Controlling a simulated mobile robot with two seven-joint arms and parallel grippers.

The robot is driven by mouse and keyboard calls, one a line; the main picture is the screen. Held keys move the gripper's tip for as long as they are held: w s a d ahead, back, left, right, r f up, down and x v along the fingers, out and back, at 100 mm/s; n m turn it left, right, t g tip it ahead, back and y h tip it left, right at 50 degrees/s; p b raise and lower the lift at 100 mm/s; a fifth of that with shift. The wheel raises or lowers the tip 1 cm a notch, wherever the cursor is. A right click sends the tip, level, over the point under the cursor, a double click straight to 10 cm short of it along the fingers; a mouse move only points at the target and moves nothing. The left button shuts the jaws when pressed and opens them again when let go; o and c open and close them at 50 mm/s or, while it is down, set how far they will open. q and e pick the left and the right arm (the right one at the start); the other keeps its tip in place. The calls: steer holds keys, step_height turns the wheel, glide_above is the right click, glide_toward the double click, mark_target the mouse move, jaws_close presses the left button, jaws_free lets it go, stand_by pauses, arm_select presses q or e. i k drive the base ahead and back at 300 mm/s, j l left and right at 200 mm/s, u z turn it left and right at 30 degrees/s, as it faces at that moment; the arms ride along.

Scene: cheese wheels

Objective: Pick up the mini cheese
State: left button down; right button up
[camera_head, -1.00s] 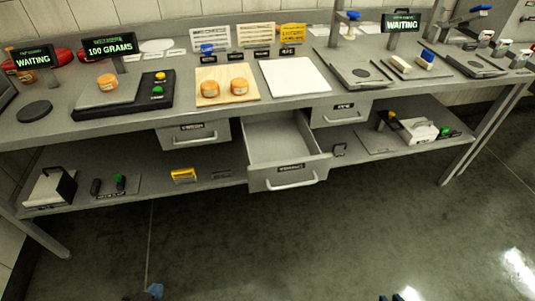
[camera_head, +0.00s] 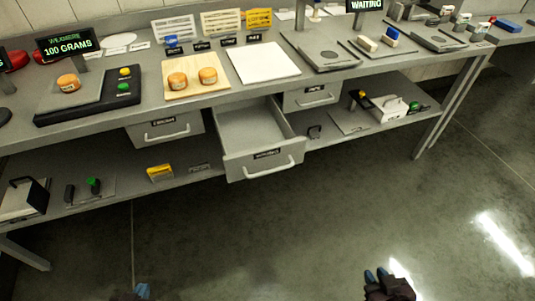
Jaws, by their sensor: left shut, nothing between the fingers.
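Small orange cheese wheels are on the workbench. One cheese (camera_head: 68,83) sits on the scale plate (camera_head: 90,95) under a display reading 100 GRAMS. Two more, a left cheese (camera_head: 177,81) and a right cheese (camera_head: 208,75), sit side by side on a wooden board (camera_head: 195,91). My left gripper (camera_head: 142,291) shows only its blue tips at the bottom edge. It is shut and empty, far from the cheeses. My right gripper (camera_head: 376,275) is low over the floor, its blue tips close together; I cannot tell whether they touch.
An open, empty drawer (camera_head: 262,155) juts from the bench front. A white board (camera_head: 263,62) lies right of the wooden board. The lower shelf holds a yellow block (camera_head: 160,172) and several tools. The floor (camera_head: 260,230) before the bench is clear.

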mark_target(68, 82)
steer(key=i+j+u, duration=0.15)
steer(key=j, duration=0.3)
steer(key=i+j+u, duration=0.15)
steer(key=j, duration=0.3)
steer(key=i+j+u, duration=0.15)
steer(key=j, duration=0.3)
steer(key=i+j+u, duration=0.15)
steer(key=i+j, duration=0.15)
steer(key=j, duration=0.05)
